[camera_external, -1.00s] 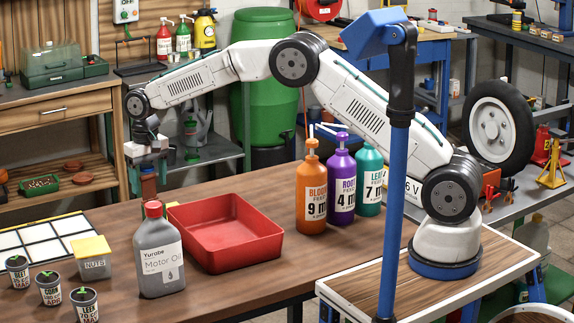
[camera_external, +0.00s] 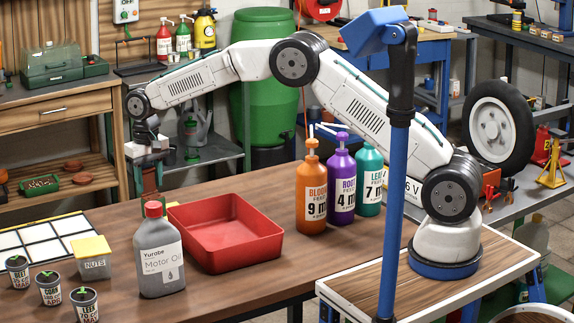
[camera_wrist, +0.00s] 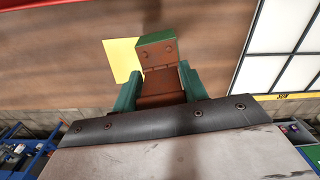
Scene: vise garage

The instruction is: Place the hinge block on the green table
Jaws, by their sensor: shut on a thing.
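My gripper (camera_external: 149,180) hangs over the back left edge of the brown wooden table, behind the motor oil bottle. In the wrist view its two green fingers (camera_wrist: 158,90) are shut on the hinge block (camera_wrist: 160,72). The block is brown, with a green strip along its top and small round holes in its face. It juts out past the fingertips and appears clear of the table. In the external view the block is small and dark between the fingers. I cannot tell for sure which surface is the green table.
The grey motor oil bottle (camera_external: 159,262) stands in front of my gripper, beside a red tray (camera_external: 272,239). A nuts box (camera_external: 91,255), small pots and a white grid panel (camera_external: 18,243) lie at the left.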

